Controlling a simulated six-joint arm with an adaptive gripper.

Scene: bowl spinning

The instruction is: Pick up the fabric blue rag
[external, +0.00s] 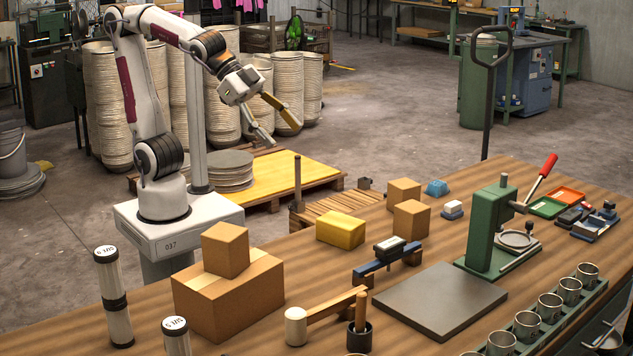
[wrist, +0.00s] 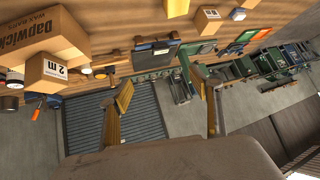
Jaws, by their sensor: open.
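A small blue bundle (external: 436,187) that looks like the fabric rag lies toward the back of the wooden table in the external view, behind the tan boxes. Its cloth texture is too small to make out. I cannot pick it out for sure in the wrist view. My gripper (external: 284,135) is raised in the air left of the table, over the pallet area and far from the blue bundle. Its two fingers are spread with nothing between them. They also show apart and empty in the wrist view (wrist: 160,80).
Tan boxes (external: 411,220), a yellow block (external: 341,230) and a blue-and-white block (external: 453,209) sit near the bundle. A green press (external: 487,232) stands to its right. Large cardboard boxes (external: 229,297) and white-capped cylinders (external: 112,290) stand at the near left.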

